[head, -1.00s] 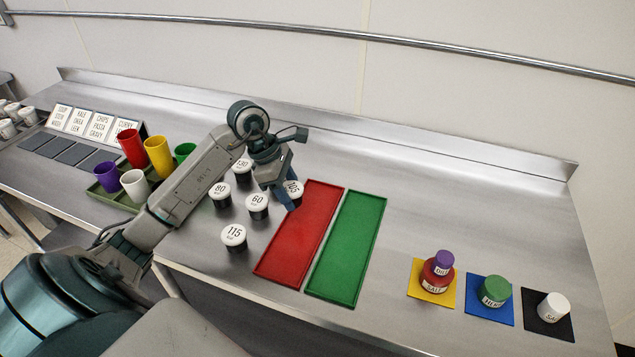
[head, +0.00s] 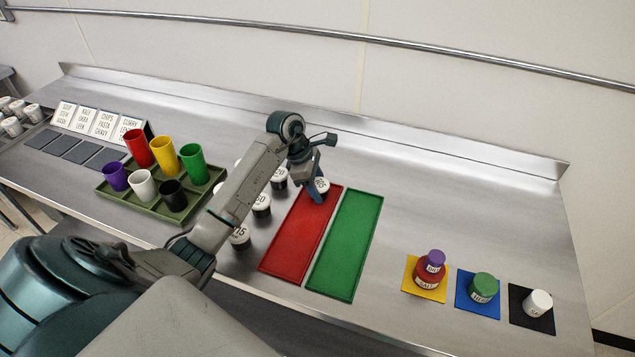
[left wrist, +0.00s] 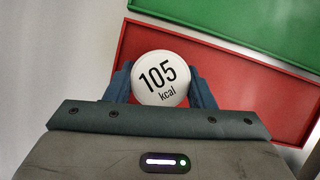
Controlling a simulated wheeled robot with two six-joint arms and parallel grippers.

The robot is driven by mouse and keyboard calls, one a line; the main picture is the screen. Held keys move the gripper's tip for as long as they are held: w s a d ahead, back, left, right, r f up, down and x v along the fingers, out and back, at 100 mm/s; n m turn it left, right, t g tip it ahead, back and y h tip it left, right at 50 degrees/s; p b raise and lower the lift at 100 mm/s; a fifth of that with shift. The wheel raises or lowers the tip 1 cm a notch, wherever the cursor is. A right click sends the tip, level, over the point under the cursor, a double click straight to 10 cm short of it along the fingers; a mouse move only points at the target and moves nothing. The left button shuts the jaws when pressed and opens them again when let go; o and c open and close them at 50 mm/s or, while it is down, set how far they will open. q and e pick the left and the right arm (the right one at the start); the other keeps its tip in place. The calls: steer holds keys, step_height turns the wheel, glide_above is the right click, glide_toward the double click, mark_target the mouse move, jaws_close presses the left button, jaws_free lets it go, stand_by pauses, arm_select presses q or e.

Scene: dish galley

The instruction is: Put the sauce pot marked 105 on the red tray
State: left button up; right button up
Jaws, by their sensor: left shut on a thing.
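The sauce pot marked 105 (left wrist: 160,78) has a round white lid and sits between the two fingers of my left gripper (left wrist: 160,88), which is shut on it. In the head view the pot (head: 322,186) is at the far end of the red tray (head: 291,255), partly hidden by the gripper (head: 317,190). In the left wrist view the red tray (left wrist: 215,70) lies beneath and beyond the pot. I cannot tell whether the pot touches the tray. My right gripper is not in view.
A green tray (head: 345,245) lies right of the red one. Other white-lidded pots (head: 262,205) stand left of it, partly behind my arm. A green crate (head: 150,205) of coloured cups is further left. Coloured mats with jars (head: 427,275) are at right.

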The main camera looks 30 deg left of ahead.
arm_select(q)
steer(key=shift+f+b, duration=0.25)
steer(key=shift+b, duration=0.05)
steer(key=o, duration=1)
steer(key=shift+r, duration=0.1)
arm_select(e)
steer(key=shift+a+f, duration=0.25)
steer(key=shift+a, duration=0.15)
arm_select(q)
steer(key=shift+r+p, duration=0.25)
steer(key=shift+p, duration=0.2)
steer(key=b+v, duration=0.4)
steer(key=v, duration=0.7)
steer(key=shift+s+a+r, duration=0.1)
steer(key=shift+a+r, duration=0.15)
steer(key=shift+r, duration=0.1)
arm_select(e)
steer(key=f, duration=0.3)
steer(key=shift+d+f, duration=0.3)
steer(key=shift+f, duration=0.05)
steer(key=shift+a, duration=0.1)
